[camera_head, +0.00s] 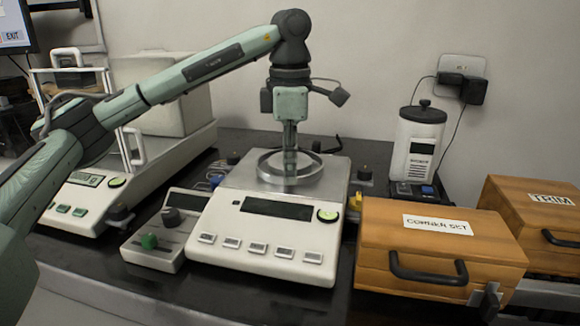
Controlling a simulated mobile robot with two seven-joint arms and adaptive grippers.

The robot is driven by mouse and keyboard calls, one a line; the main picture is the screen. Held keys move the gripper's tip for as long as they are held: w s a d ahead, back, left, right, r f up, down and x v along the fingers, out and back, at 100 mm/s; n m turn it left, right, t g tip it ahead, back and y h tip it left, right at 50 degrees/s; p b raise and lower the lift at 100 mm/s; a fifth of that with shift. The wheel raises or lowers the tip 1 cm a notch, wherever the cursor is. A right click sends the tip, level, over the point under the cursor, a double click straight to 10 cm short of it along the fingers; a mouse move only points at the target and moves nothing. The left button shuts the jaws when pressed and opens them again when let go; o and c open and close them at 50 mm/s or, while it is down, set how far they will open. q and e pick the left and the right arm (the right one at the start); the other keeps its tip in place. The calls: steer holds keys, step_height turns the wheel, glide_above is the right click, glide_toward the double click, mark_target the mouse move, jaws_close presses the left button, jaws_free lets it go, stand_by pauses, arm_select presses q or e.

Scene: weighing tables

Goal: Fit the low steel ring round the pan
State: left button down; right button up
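The low steel ring (268,172) is a shiny, shallow hoop over the steel top plate (238,175) of the middle balance. I cannot tell whether it rests on the plate or hangs just above it. The pan cannot be made out clearly inside the ring. My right gripper is not in view.
The middle balance (265,240) has a dark display and several buttons. A control box (155,245) stands at its left, and another balance (95,190) behind my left arm. A wooden case (440,245) marked "CORNER SET", another marked "TRIM" (530,205) and a white canister (418,145) stand right.

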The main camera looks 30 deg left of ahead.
arm_select(q)
steer(key=shift+f, duration=0.1)
steer(key=c, duration=1.6)
jaws_free()
steer(key=shift+c, duration=0.2)
